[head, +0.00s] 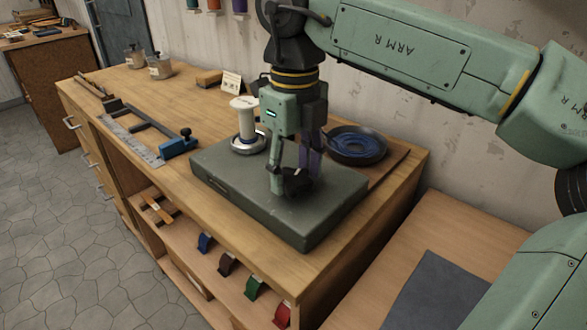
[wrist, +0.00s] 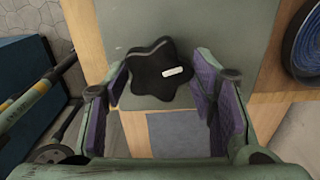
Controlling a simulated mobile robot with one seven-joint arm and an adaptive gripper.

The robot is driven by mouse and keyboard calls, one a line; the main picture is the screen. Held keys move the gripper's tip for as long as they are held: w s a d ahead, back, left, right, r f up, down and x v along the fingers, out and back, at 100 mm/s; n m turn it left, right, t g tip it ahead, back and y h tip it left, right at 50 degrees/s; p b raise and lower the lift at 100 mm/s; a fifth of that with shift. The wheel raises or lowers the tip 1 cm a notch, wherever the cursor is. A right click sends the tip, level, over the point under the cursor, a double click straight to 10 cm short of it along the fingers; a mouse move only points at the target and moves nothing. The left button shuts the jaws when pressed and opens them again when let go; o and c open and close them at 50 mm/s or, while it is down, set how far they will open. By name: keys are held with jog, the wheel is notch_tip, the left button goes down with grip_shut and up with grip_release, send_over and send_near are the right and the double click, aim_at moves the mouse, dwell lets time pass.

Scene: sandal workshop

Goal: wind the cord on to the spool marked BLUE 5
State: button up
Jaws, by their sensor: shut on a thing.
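A grey-green winder box (head: 262,208) stands on the wooden bench. A white spool (head: 245,122) sits upright on a round base at its back left. No cord shows on the spool, and I cannot read a BLUE 5 mark. My gripper (head: 291,186) points down over the box, its fingers around a black lobed knob (head: 298,181). In the wrist view the knob (wrist: 150,80), with a white mark on top, sits between the pads, and the gripper is shut on it. Blue cord (head: 356,146) lies coiled in a dark round dish (head: 383,153) right of the box.
A small card (head: 231,83) stands behind the spool. A ruler (head: 130,141) and a blue-ended clamp (head: 178,147) lie left of the box. Coloured straps, including a green one (head: 255,287), lie on the shelf below. The wall is close behind the bench.

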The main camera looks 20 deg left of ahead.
jog(key=m, duration=0.7)
jog(key=shift+d, duration=0.15)
jog(key=m, duration=0.6)
jog(key=shift+s+m+p, duration=0.1)
jog(key=shift+m+p, duration=0.25)
jog(key=shift+m, duration=0.05)
jog(key=m, duration=0.7)
jog(key=shift+s, duration=0.15)
jog(key=m, duration=0.6)
jog(key=shift+f+m, duration=0.1)
jog(key=shift+m, duration=0.2)
jog(key=shift+s, duration=0.1)
jog(key=o, duration=1.1)
jog(key=shift+o, duration=0.2)
